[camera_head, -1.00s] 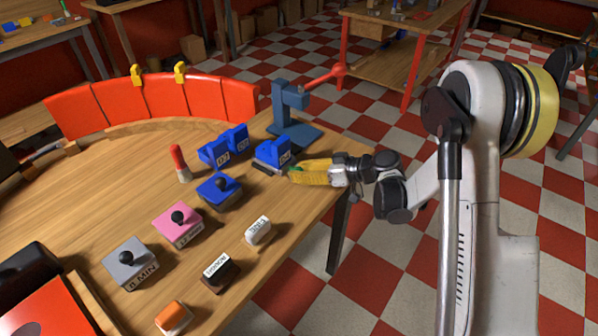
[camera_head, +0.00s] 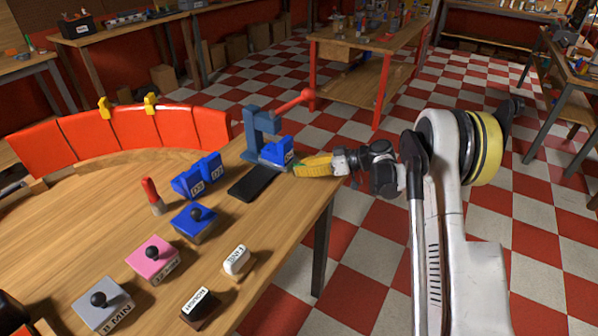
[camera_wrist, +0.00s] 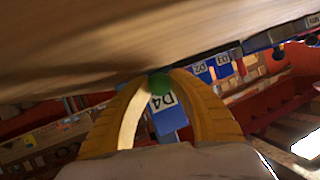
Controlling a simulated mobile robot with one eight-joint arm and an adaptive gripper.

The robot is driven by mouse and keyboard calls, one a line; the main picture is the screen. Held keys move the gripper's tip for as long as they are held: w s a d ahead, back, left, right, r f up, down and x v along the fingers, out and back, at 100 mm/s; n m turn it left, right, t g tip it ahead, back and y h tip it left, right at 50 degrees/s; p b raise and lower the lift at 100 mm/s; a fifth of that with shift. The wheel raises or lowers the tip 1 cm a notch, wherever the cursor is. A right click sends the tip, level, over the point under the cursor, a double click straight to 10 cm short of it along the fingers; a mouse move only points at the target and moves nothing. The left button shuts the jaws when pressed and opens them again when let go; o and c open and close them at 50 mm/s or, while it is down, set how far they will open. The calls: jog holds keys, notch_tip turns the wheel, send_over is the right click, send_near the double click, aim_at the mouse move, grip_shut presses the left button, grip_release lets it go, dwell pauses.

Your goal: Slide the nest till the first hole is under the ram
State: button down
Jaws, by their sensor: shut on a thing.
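The blue press (camera_head: 262,130) with a red lever stands at the back edge of the wooden table. The blue block labelled D4 (camera_head: 277,150), seemingly the nest, sits at the press's foot, close to its column. It also shows beyond the fingertips in the wrist view (camera_wrist: 168,118). My gripper (camera_head: 298,170), with yellow fingers, is at the front right of the block. The wrist view shows its fingertips closed around a green knob (camera_wrist: 160,83). The link from knob to block is not clear. The holes and the ram's exact alignment cannot be made out.
A dark flat plate (camera_head: 253,184) lies left of my gripper. Blue blocks D2 and D3 (camera_head: 197,176), a red-handled tool (camera_head: 152,193) and several knobbed blocks stand farther left. The table's right edge (camera_head: 322,200) is close to my gripper.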

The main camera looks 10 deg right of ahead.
jog(key=c, duration=1.1)
grip_release()
jog(key=shift+c, duration=0.2)
jog(key=v, duration=1.2)
